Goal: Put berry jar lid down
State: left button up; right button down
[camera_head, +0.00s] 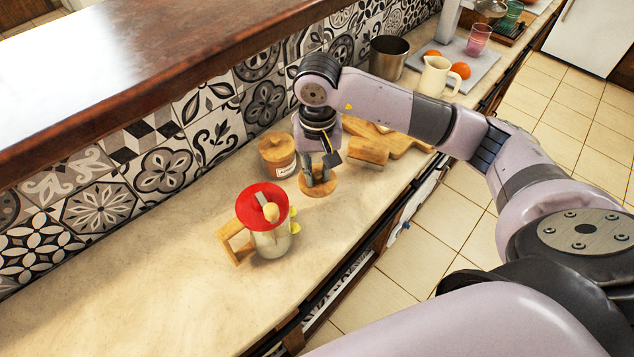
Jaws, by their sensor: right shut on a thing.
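My right gripper (322,178) points down over the counter, shut on a round wooden lid (319,187). The lid lies roughly flat, at or just above the counter top; I cannot tell whether it touches. A wooden-toned jar (278,157) with a small white label stands just left of the gripper, near the tiled wall. The label is too small to read surely. The fingertips partly hide the lid's middle. My left gripper is out of the picture.
A glass pitcher (270,240) with a red top and wooden handle stands nearer on the counter (150,290). A wooden block (368,150) and a cutting board (405,145) lie to the right. A metal pot (388,58) and cream jug (436,76) stand farther back. The near-left counter is clear.

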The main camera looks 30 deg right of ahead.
aim_at(317, 180)
notch_tip(317, 180, down, 2)
jog(key=shift+f, duration=0.15)
notch_tip(317, 180, down, 3)
jog(key=shift+f+p, duration=0.2)
jog(key=shift+p, duration=0.35)
jog(key=shift+f, duration=0.2)
jog(key=shift+f+b, duration=0.2)
jog(key=shift+b, duration=0.1)
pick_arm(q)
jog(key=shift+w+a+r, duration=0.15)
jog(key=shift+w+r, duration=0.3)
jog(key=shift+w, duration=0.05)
pick_arm(e)
jog(key=c, duration=1.5)
grip_release()
jog(key=shift+r, duration=0.1)
